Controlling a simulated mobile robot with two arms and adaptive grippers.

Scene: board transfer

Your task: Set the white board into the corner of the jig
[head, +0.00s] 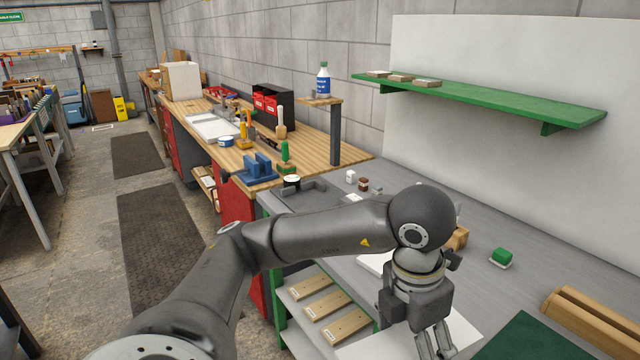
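A flat white board (465,332) lies at the bottom of the head view, under my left gripper and partly hidden by it. Its left part (358,347) reaches past the front edge of the grey bench, and its near side runs out of view. My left gripper (434,350) points down over the board, its two fingers apart with a gap between them. The fingertips are at the frame's bottom edge, so contact cannot be told. A dark grey angled piece (307,192), perhaps the jig, lies at the bench's far left end. My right gripper is not in view.
Another white patch (376,264) shows behind my gripper. A green block (501,256), brown bars (592,318) and a dark green mat (525,340) lie to the right. Small blocks (363,184) stand near the angled piece. A green shelf (480,97) hangs above the bench.

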